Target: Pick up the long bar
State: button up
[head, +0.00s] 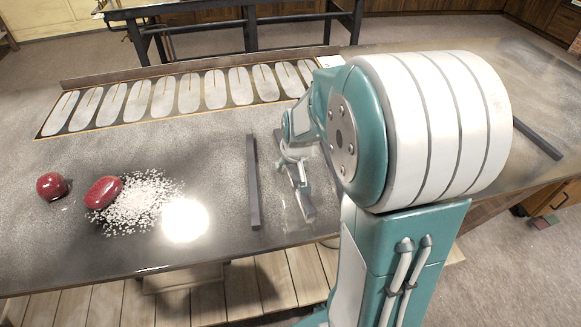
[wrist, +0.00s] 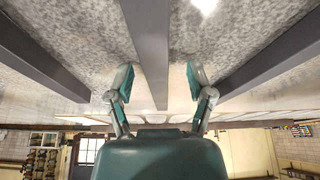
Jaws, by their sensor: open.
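Several dark grey bars lie on the grey counter; I cannot tell for sure which is the longest. One bar (head: 253,185) lies left of my gripper in the head view. Another bar (head: 307,208) lies under my gripper (head: 293,160), which partly hides it. A further bar (head: 538,138) lies at the right, beyond my arm. In the wrist view, my gripper (wrist: 158,82) is open and empty, with one finger on each side of the middle bar (wrist: 151,50). Other bars show at the left (wrist: 40,55) and right (wrist: 275,60), outside the fingers.
A red apple (head: 51,186) and a red oval object (head: 103,192) sit at the left, the latter beside a scatter of white grains (head: 140,205). A row of pale oval panels (head: 190,92) runs along the counter's back. The counter's front left-centre is clear.

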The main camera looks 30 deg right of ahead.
jog(key=shift+d, duration=0.15)
jog(key=shift+c, duration=0.3)
grip_shut()
jog(key=shift+r, duration=0.1)
